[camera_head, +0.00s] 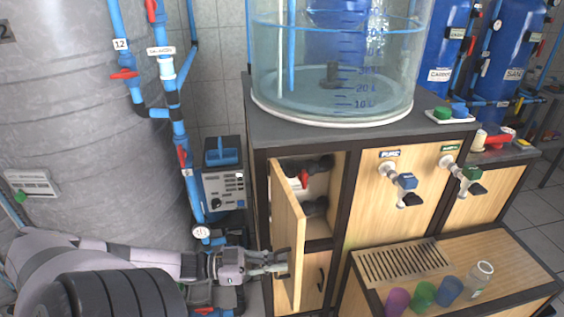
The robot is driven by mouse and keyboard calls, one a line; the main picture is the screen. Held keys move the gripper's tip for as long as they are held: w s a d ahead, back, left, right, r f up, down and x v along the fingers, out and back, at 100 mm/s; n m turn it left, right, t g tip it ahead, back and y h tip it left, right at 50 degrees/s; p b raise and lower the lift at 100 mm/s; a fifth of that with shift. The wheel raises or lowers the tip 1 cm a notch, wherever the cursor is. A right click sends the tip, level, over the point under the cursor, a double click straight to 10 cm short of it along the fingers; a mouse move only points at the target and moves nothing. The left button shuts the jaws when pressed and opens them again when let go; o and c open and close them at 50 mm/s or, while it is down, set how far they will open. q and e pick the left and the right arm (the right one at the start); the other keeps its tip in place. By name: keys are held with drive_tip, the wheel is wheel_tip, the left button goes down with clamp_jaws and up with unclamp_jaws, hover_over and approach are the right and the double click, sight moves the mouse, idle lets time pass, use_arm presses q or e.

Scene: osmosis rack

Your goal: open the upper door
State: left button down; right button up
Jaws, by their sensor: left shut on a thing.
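The upper door (287,235) is a light wood panel on the left part of the cabinet. It stands swung well out toward me, and the compartment behind it shows pipes and a red valve handle (304,179). My left gripper (281,262) comes in from the left and is shut at the door's lower part, apparently on its handle; the fingers hide most of that handle. The lower door (313,272), with a dark handle, is closed below the compartment. My right gripper is not in view.
A clear water tank (335,75) stands on the cabinet top. Left of the cabinet are a pump unit (222,188), blue pipes and a large grey tank (85,120). A low bench at front right holds a drain grate (400,262), coloured cups and a jar (480,280).

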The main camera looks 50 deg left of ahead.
use_arm(q)
drive_tip(key=shift+s+a, duration=0.2)
drive_tip(key=shift+s, duration=0.1)
drive_tip(key=c, duration=2)
unclamp_jaws()
drive_tip(key=shift+o, duration=0.2)
drive_tip(key=shift+a, duration=0.1)
drive_tip(key=v, duration=1.2)
